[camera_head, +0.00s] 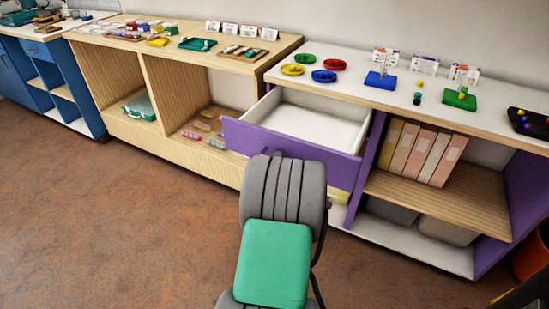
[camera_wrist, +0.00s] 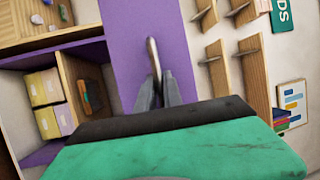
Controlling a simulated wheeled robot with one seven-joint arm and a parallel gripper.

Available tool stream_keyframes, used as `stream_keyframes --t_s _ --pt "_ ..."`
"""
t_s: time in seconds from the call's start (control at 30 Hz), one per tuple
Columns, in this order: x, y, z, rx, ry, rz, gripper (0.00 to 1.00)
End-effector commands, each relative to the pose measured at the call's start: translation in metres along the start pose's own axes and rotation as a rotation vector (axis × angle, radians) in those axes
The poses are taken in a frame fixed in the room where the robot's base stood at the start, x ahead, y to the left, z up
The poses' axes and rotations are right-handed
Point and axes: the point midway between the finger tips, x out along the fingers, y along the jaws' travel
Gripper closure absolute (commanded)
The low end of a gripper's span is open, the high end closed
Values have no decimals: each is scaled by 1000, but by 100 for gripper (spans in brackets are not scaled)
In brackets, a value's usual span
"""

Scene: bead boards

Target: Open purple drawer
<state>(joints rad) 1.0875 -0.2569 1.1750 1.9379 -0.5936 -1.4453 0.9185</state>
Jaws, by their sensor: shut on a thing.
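The purple drawer (camera_head: 335,167) in the purple cabinet is pulled out, and its white inside (camera_head: 315,128) shows empty. In the wrist view its purple front (camera_wrist: 125,55) carries a thin metal handle (camera_wrist: 153,55). My gripper (camera_wrist: 158,92) is shut on that handle, its grey fingers on both sides of it. In the head view my grey and green arm stands in front of the drawer and hides the gripper and the handle.
Colored dishes (camera_head: 323,75) and bead boards (camera_head: 381,80) stand on the white top (camera_head: 350,90). A wooden cabinet (camera_head: 200,148) adjoins on the left. The brown floor (camera_head: 110,220) in front is clear.

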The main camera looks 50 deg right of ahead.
Motion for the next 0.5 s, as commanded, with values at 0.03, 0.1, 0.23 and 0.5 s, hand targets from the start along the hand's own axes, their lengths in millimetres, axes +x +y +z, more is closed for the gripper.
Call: stream_keyframes --t_s 0.03,0.1,0.23,0.5 --pt "-1 1 0 0 0 1 100" --pt "-1 0 0 0 0 1 100" --pt "-1 1 0 0 -1 1 100" --pt "0 0 1 0 -2 0 80"
